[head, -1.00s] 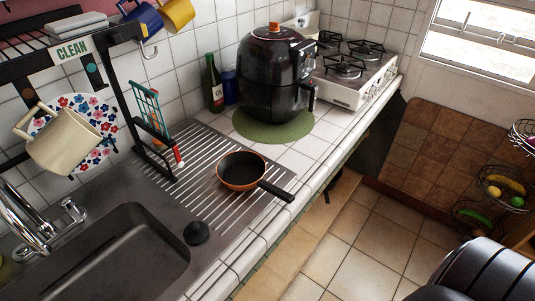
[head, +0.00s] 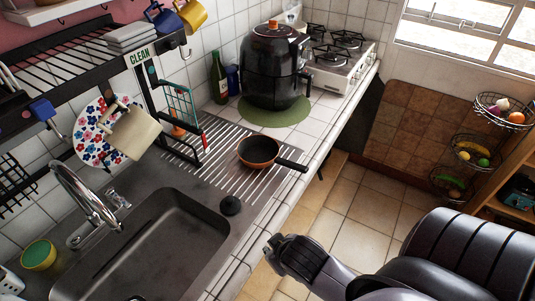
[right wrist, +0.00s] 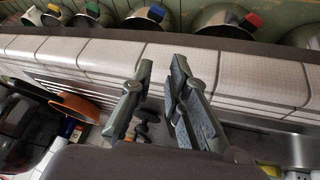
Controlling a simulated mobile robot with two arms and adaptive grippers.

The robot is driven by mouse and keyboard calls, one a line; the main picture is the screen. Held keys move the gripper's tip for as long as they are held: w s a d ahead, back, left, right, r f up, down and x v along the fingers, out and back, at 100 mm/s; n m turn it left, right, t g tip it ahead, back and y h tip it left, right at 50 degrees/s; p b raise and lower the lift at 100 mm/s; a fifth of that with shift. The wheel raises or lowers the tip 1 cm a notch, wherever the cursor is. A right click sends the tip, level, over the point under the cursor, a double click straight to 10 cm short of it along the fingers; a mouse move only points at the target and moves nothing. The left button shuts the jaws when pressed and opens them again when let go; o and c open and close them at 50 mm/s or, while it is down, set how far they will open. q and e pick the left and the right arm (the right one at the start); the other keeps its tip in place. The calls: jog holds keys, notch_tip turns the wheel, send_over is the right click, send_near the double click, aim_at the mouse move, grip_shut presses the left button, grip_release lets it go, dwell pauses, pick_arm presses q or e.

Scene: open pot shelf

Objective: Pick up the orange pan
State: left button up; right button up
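The orange pan (head: 259,152) has a dark inside and a black handle (head: 291,165). It rests on the ridged metal drainboard, its handle pointing right over the white tiled counter edge. In the right wrist view the orange pan (right wrist: 78,106) shows at the left, beside the fingers. My right gripper (head: 275,246) is in front of the counter edge, below the pan in the picture and apart from it. In the right wrist view my right gripper (right wrist: 162,72) has its two fingers spread with nothing between them. My left gripper is not in view.
A black air fryer (head: 275,70) stands on a green mat (head: 256,115) behind the pan. A black sink plug (head: 230,205) lies near the sink (head: 150,250). A dish rack (head: 146,90) stands at the left. Several pots (right wrist: 222,18) line up below the counter edge.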

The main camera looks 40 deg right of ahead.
jog(key=w+d+t, duration=0.1)
jog(key=w, duration=0.1)
jog(key=w+d+r+t+h, duration=0.1)
jog(key=w, duration=0.2)
jog(key=w+d+r+t, duration=0.1)
jog(key=w, duration=0.2)
jog(key=shift+d+r+h, duration=0.15)
jog(key=shift+d+h, duration=0.1)
jog(key=shift+h, duration=0.05)
jog(key=w+d+r+t, duration=0.3)
jog(key=w+r+t, duration=0.15)
jog(key=w, duration=0.45)
jog(key=p, duration=0.3)
send_near(242, 159)
jog(key=x, duration=0.5)
jog(key=shift+a+r, duration=0.15)
jog(key=shift+w, duration=0.5)
jog(key=shift+w+d+f+n, duration=0.3)
jog(key=shift+w+d+f, duration=0.1)
jog(key=shift+w, duration=0.25)
jog(key=shift+p+x, duration=0.35)
jog(key=shift+x, duration=1.6)
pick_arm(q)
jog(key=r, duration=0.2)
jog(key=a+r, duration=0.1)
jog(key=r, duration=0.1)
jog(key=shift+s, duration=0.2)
pick_arm(e)
jog(key=shift+s+f, duration=0.1)
jog(key=shift+f, duration=0.05)
